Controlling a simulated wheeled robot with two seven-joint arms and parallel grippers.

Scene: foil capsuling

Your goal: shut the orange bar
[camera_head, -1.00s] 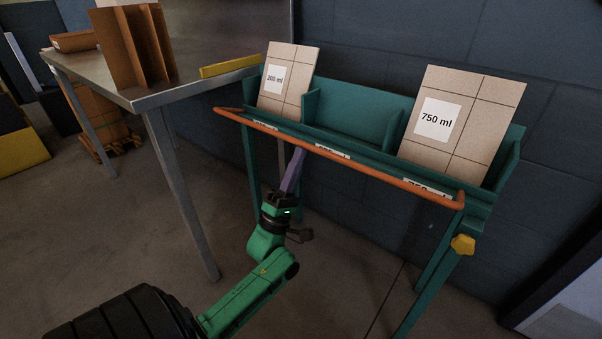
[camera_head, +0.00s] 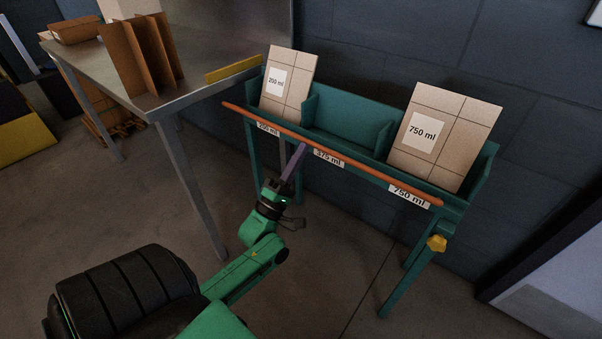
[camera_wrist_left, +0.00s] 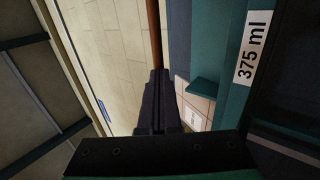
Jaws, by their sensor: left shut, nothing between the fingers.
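The orange bar (camera_head: 365,168) runs along the front of the teal rack (camera_head: 350,104), close to its upper front edge, above the labels 200 ml, 375 ml and 750 ml. My left gripper (camera_head: 300,150) is shut and empty. Its tips are just under the bar, left of the 375 ml label; I cannot tell whether they touch it. In the left wrist view the shut fingers (camera_wrist_left: 157,88) point at the bar (camera_wrist_left: 153,32), whose lower part they hide. My right gripper is not in view.
Tiled cartons stand in the rack's left (camera_head: 287,85) and right (camera_head: 442,138) bays; the middle bay is empty. A yellow knob (camera_head: 437,243) sits on the right leg. A metal table (camera_head: 185,98) with cardboard dividers (camera_head: 142,55) stands at the left.

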